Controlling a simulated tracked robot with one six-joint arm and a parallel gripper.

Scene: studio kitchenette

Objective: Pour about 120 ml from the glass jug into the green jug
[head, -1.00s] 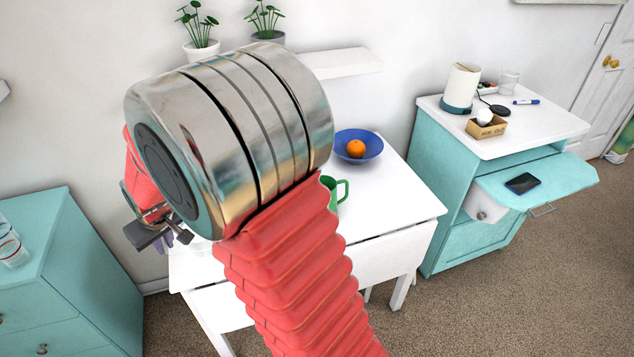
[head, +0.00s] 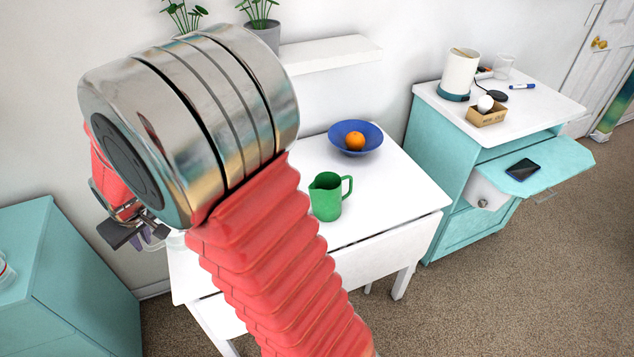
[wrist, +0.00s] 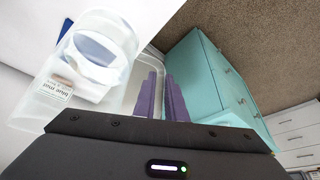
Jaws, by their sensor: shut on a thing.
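The green jug (head: 326,197) stands upright on the white table, its handle to the right. My gripper (head: 146,238) is at the left of the head view, partly hidden behind my own arm. In the wrist view its purple fingers (wrist: 161,98) are shut on the clear glass jug (wrist: 110,45), seemingly at the handle side. The glass jug carries a small printed label. In the head view only a faint clear edge of it shows beside the gripper, so its tilt and liquid level cannot be told. My gripper is left of the green jug, well apart.
A blue bowl (head: 340,130) with an orange (head: 355,141) sits behind the green jug on the white table (head: 400,190). A teal cabinet (head: 60,260) stands left. A teal cabinet with an open flap (head: 560,165) stands right. A wall shelf (head: 330,54) hangs above.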

